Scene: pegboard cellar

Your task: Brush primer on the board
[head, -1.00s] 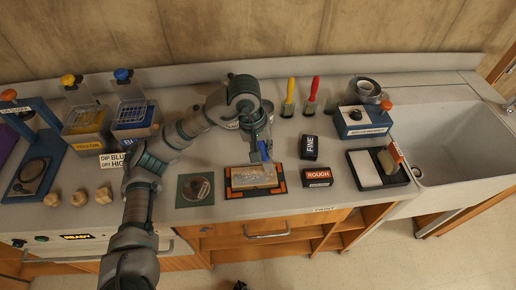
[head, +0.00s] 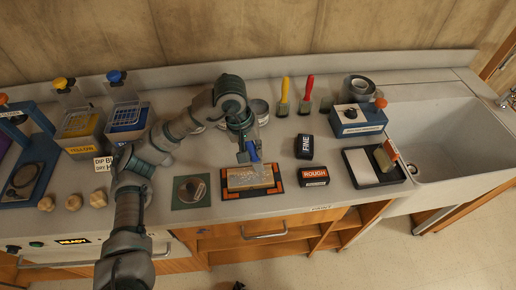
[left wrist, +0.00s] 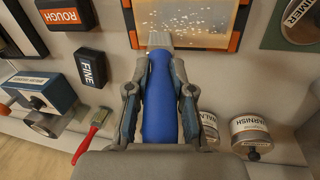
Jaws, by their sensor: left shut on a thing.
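The board (head: 246,182) lies in a dark frame with orange corners (head: 279,187) on the counter. Its brown face carries scattered pale specks, which also show on the board in the left wrist view (left wrist: 195,20). My left gripper (head: 246,150) is shut on the blue handle of a brush (head: 253,153). In the left wrist view the fingers grip both sides of the blue handle (left wrist: 160,105). The brush's head is at the board's edge; I cannot tell whether it touches. An open can labelled primer (head: 190,188) stands on a green mat left of the board. My right gripper is out of view.
Black blocks marked FINE (head: 305,147) and ROUGH (head: 314,176) stand right of the board. Yellow (head: 283,97) and red (head: 308,88) brushes stand behind. A varnish can (left wrist: 248,130) stands near the gripper.

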